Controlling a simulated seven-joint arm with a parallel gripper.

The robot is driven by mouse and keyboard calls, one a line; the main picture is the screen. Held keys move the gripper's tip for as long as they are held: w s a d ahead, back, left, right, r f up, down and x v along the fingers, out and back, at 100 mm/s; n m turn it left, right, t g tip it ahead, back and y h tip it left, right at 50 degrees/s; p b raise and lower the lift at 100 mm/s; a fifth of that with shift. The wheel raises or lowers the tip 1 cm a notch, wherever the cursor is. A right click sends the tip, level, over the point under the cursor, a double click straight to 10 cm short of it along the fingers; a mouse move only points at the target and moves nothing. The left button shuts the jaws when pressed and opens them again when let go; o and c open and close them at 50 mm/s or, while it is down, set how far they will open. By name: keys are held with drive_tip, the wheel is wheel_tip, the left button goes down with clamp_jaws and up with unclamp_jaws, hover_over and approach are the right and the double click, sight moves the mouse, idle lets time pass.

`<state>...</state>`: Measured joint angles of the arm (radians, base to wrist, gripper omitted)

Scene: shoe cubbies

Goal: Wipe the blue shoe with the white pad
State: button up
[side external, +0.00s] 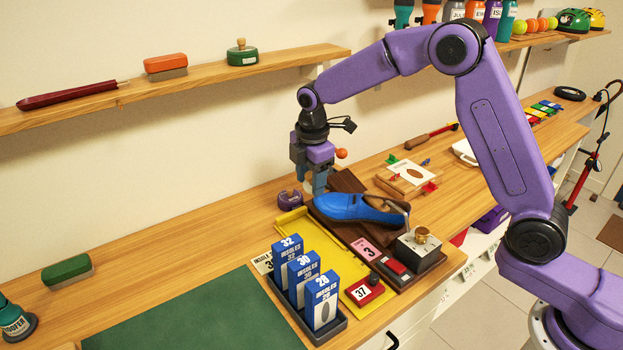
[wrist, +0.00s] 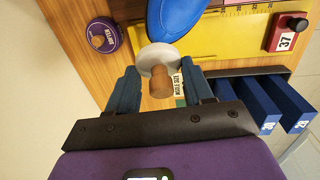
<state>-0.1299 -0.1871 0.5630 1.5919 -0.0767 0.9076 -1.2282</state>
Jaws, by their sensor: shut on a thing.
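The blue shoe (side external: 352,208) lies on a dark wooden stand above the yellow tray in the side external view. Its blue tip also shows at the top of the wrist view (wrist: 176,16). My gripper (wrist: 160,73) is shut on the wooden knob (wrist: 160,84) of the round white pad (wrist: 151,53). The pad is beside the shoe's tip, close to it; I cannot tell whether they touch. In the side view my gripper (side external: 317,186) points down at the shoe's left end, and its fingers partly hide the pad.
A round purple tin (side external: 290,199) stands left of the shoe. Blue insole boxes (side external: 303,277) stand in a dark holder in front. The yellow tray (side external: 290,222) carries a red block marked 37 (side external: 364,291). The green mat (side external: 200,315) is clear.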

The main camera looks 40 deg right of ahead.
drive_tip(key=shift+s+a+r, duration=0.1)
drive_tip(key=shift+a+r, duration=0.25)
drive_tip(key=shift+r, duration=0.35)
drive_tip(key=shift+s+a+r, duration=0.1)
drive_tip(key=shift+a+r, duration=0.2)
drive_tip(key=shift+r, duration=0.4)
drive_tip(key=shift+f, duration=0.1)
